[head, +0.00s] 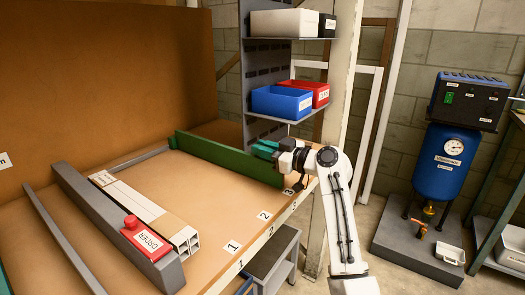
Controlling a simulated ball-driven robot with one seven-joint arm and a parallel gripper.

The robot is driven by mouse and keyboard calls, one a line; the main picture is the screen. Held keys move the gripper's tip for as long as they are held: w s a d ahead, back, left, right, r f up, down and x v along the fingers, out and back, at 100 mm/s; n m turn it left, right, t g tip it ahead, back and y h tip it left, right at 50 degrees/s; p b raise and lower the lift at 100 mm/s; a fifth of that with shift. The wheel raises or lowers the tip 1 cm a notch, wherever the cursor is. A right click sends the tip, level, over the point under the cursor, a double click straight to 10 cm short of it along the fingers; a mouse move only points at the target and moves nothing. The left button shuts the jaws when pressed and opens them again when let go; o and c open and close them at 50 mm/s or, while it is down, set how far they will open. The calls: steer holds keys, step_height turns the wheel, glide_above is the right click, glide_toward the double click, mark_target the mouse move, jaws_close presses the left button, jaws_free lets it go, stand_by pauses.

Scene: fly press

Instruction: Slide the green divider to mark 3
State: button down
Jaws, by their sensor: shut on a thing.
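The green divider (222,157) is a long upright board on the tan bench top (150,180). It runs from the back left to the bench's front edge. Its front end is close to the white label of mark 3 (288,191); the arm partly covers this area, so exact alignment is hard to tell. Mark 2 (264,215) and mark 1 (232,247) lie nearer along the same edge. My gripper (267,149) is at the top of the divider near its front end and is shut on it.
A grey rail (110,215), white square tubes (150,218) and a red ORDER box (145,240) lie left on the bench. A shelf with a blue bin (281,102) and a red bin (310,88) stands behind the arm. Bench between tubes and divider is clear.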

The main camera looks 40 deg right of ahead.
steer(key=c, duration=1.3)
jaws_free()
steer(key=shift+w+d+r+h, duration=0.1)
steer(key=shift+d+h, duration=0.2)
steer(key=shift+d, duration=0.25)
steer(key=shift+o, duration=0.7)
steer(key=shift+a, duration=0.15)
steer(key=v, duration=1.1)
steer(key=shift+f, duration=0.2)
